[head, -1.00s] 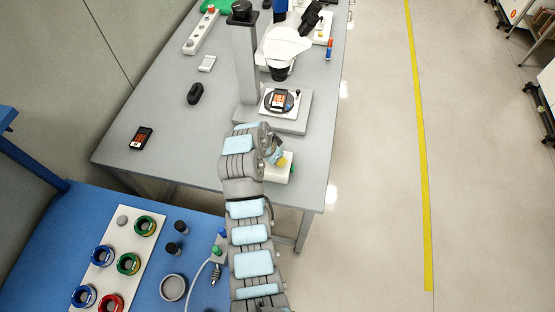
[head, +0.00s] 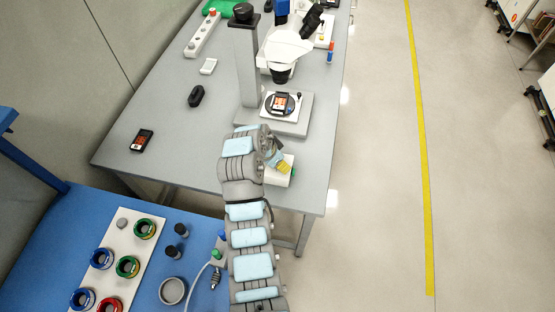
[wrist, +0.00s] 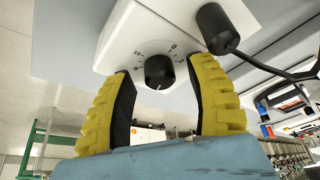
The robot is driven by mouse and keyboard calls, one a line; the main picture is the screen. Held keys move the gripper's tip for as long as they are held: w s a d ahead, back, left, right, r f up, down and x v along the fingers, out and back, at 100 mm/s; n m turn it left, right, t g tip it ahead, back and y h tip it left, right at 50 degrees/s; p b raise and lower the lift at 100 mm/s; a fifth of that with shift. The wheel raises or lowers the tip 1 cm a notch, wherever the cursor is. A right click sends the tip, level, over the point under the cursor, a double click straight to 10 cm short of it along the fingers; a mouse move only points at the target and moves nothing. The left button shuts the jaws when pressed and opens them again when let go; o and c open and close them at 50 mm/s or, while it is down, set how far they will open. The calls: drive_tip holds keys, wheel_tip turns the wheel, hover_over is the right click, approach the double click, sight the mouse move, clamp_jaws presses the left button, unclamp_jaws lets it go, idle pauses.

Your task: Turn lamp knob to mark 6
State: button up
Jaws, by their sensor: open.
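The lamp knob (wrist: 159,72) is a round black knob on the front of a white box (wrist: 135,32) with a printed number scale around it. In the wrist view, 0, 8 and 10 can be read; a small pale line shows on the knob's lower part. My gripper (wrist: 157,68) has yellow, ribbed fingers with dark pads, open on either side of the knob. A clear gap shows at the left pad; contact at the right cannot be told. In the head view, the white box (head: 287,180) is partly hidden by my gripper (head: 281,168) at the table's near edge.
A black cylinder with a cable (wrist: 217,28) sticks out of the box close to the right finger. In the head view, a microscope stand (head: 248,65) stands beyond my arm on the grey table (head: 185,130). The floor (head: 375,150) to the right is clear.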

drive_tip(key=v, duration=1.2)
idle(0.5)
drive_tip(key=shift+d, duration=0.1)
idle(0.4)
